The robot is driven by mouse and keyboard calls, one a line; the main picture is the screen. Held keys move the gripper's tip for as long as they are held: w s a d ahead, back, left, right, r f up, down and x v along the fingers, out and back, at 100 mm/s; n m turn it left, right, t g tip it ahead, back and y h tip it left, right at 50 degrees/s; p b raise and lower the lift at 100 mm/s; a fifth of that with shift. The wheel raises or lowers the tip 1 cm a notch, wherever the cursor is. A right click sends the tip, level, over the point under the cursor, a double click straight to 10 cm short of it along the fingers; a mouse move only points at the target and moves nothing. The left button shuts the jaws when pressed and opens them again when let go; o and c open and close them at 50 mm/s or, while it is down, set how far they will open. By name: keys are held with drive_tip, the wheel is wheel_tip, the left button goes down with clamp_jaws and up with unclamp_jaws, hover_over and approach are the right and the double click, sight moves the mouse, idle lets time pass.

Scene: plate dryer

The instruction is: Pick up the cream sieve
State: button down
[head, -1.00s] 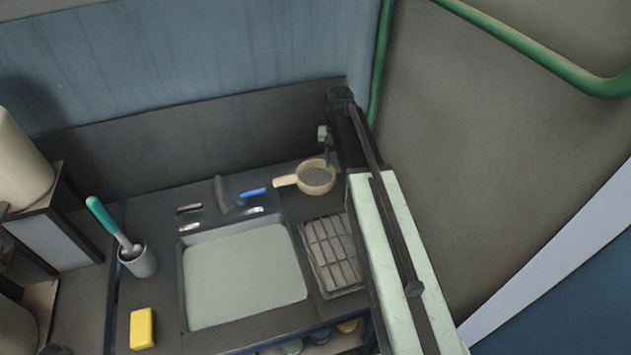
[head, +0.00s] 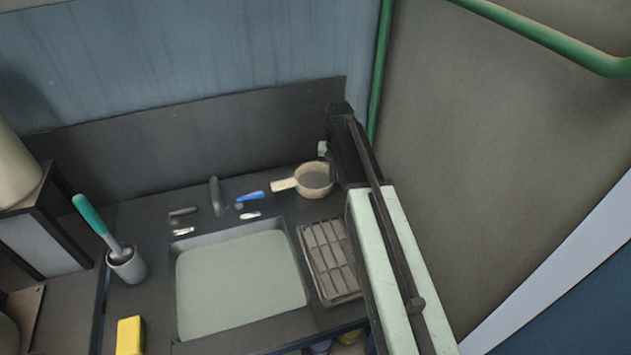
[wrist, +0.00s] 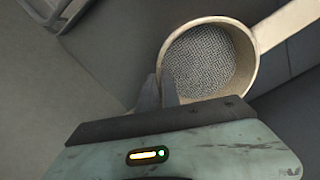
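The cream sieve (head: 316,191), a round cup with a grey mesh and a straight handle pointing left, sits upright on the dark counter behind the drying rack. In the wrist view the sieve (wrist: 253,65) shows close up, its handle toward the upper right. My gripper (wrist: 159,82) is at the sieve's rim, with its two fingertips close together. One finger overlaps the rim and the other is at its outer side. Whether they press on the rim is not clear. In the head view my arm hides most of the fingers.
A sink basin (head: 240,285) lies left of a drying rack (head: 329,262). A faucet (head: 216,196) and a blue-handled item (head: 250,196) are left of the sieve. A grey cup (head: 127,268) with a green-handled brush and a yellow sponge (head: 130,336) stand farther left. A dark back wall (head: 200,145) rises behind.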

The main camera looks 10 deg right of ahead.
drive_tip(key=shift+r+p, duration=0.55)
wheel_tip(320, 180, up, 3)
drive_tip(key=p, duration=0.3)
drive_tip(key=shift+r, duration=0.2)
drive_tip(key=s+a, duration=0.7)
drive_tip(key=s+a+p, duration=0.1)
drive_tip(key=s+a, duration=0.3)
drive_tip(key=shift+s+r, duration=0.25)
drive_tip(key=shift+s, duration=0.15)
